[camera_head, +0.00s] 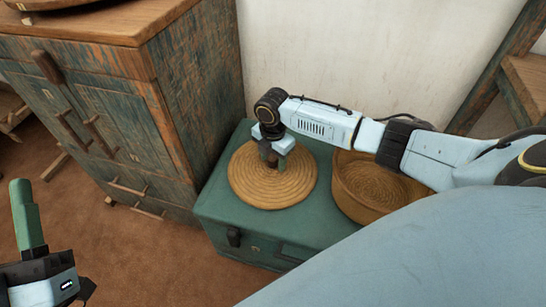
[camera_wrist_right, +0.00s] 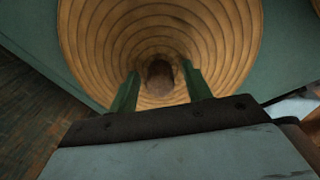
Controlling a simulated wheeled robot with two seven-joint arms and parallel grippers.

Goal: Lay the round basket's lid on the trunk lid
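The round basket's lid (camera_head: 258,190) is a tan coiled disc lying on the green trunk lid (camera_head: 225,205), left of the open round basket (camera_head: 372,200). My right gripper (camera_head: 272,155) points down over the middle of the lid. In the right wrist view its two green fingers (camera_wrist_right: 161,88) stand apart on either side of the lid's small brown knob (camera_wrist_right: 160,76), with a gap showing beside the knob. My left gripper (camera_head: 30,215) is at the lower left, over the floor, away from the trunk; only one green finger shows clearly.
A worn wooden cabinet (camera_head: 190,90) stands close to the trunk on the left. A pale wall (camera_head: 370,50) rises behind the trunk. A wooden frame (camera_head: 495,75) is at the upper right. Brown floor (camera_head: 150,250) lies clear in front of the cabinet.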

